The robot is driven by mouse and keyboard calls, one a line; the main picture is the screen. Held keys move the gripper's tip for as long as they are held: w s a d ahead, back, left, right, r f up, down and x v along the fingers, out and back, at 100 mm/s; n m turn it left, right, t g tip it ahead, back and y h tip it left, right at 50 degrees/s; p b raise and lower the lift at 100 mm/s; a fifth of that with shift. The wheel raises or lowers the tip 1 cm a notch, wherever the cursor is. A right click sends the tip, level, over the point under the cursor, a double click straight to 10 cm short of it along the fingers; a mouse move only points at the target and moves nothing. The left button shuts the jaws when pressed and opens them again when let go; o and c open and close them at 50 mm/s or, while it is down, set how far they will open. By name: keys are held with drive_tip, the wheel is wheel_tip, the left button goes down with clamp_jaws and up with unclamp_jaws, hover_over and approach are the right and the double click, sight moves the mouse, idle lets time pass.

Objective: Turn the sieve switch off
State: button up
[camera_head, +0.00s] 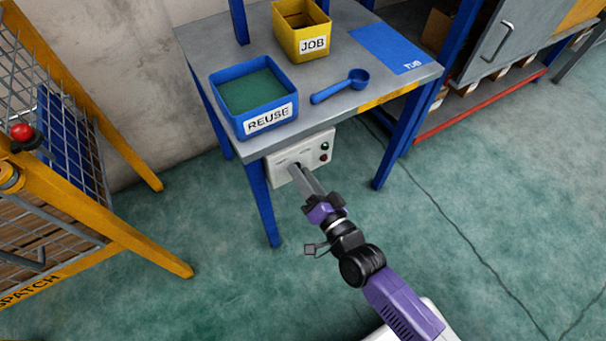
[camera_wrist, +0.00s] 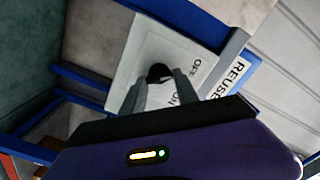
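The sieve switch is a black knob (camera_wrist: 160,73) on a pale control box (camera_head: 283,177) at the front of the grey workbench. The box also shows in the wrist view (camera_wrist: 125,72), with OFF (camera_wrist: 196,66) and ON lettering beside the knob. My gripper (camera_head: 298,170) reaches the front of the box. In the wrist view its two grey fingertips (camera_wrist: 162,78) lie on either side of the knob. I cannot tell whether they press on it. The fingers partly hide the knob and the ON lettering, so the knob's setting is unclear.
On the workbench (camera_head: 340,110) stand a blue REUSE bin (camera_head: 268,117), a yellow JOB bin (camera_head: 314,42), a blue scoop (camera_head: 340,87) and a blue mat (camera_head: 385,47). A green and a red button (camera_head: 324,158) sit on the box. A yellow-framed cage (camera_head: 130,240) stands at left.

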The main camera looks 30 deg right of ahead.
drive_tip(key=o, duration=0.4)
drive_tip(key=s, duration=0.7)
drive_tip(key=shift+s+p, duration=0.4)
